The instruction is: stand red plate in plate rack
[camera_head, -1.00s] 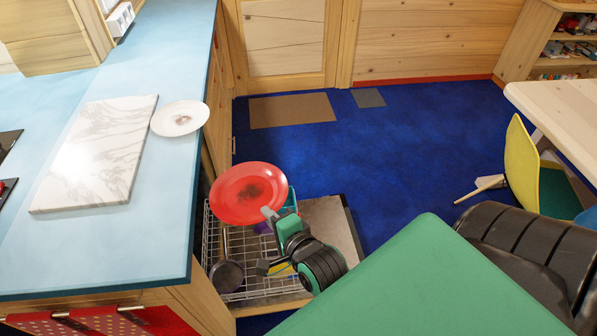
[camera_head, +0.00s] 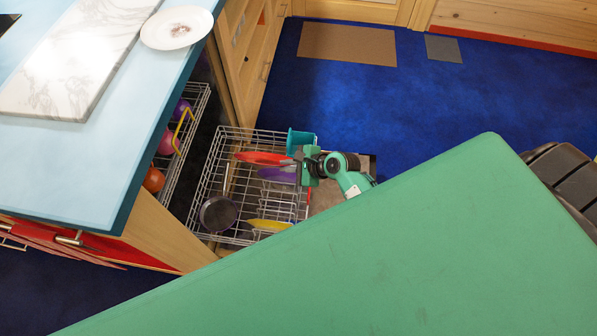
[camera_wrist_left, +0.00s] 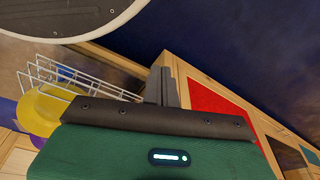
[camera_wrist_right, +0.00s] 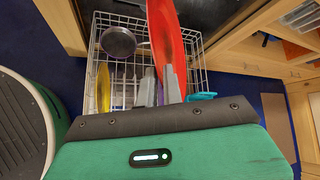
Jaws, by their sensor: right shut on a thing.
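The red plate (camera_head: 258,158) is on edge in the wire plate rack (camera_head: 222,152), toward its far side. It also shows edge-on in the right wrist view (camera_wrist_right: 163,35). My right gripper (camera_head: 299,166) is shut on the plate's near rim, at the rack's right side. Whether the plate's lower edge touches the rack cannot be told. A purple plate (camera_head: 277,175) and a yellow plate (camera_head: 268,224) also stand in the rack. My left gripper (camera_wrist_left: 163,86) shows only in its wrist view, with its fingers together and nothing between them.
A dark pan (camera_head: 218,214) lies at the rack's near left, and a teal cup (camera_head: 300,139) is at its far right corner. An upper rack (camera_head: 199,100) holds colourful items under the blue counter (camera_head: 95,165). A white plate (camera_head: 177,27) lies on the counter.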

